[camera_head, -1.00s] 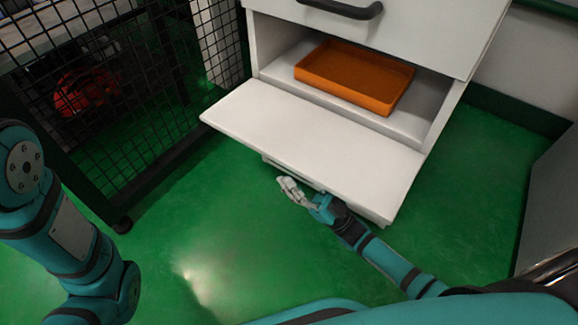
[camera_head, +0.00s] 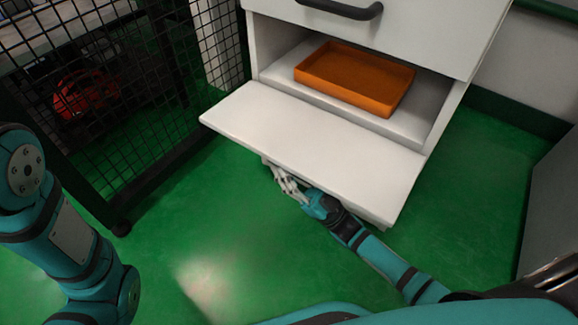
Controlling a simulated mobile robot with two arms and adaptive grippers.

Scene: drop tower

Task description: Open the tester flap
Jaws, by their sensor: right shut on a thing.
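The white tester flap (camera_head: 315,155) is folded down and lies about level in front of the white cabinet. Behind it the lower opening shows an orange tray (camera_head: 352,80) on the cabinet floor. My right gripper (camera_head: 279,174) is just below the flap's front edge, at its left half. Its fingers look closed, with the tips partly hidden by the flap's edge; what they grip is hard to see. My left arm (camera_head: 70,235) is at the left edge; its gripper is not in view.
A black mesh fence (camera_head: 110,90) stands to the left of the cabinet, with a red object (camera_head: 88,92) behind it. A black handle (camera_head: 340,9) is on the upper cabinet front. A grey panel (camera_head: 552,200) is at the right. Green floor (camera_head: 190,225) is clear in front.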

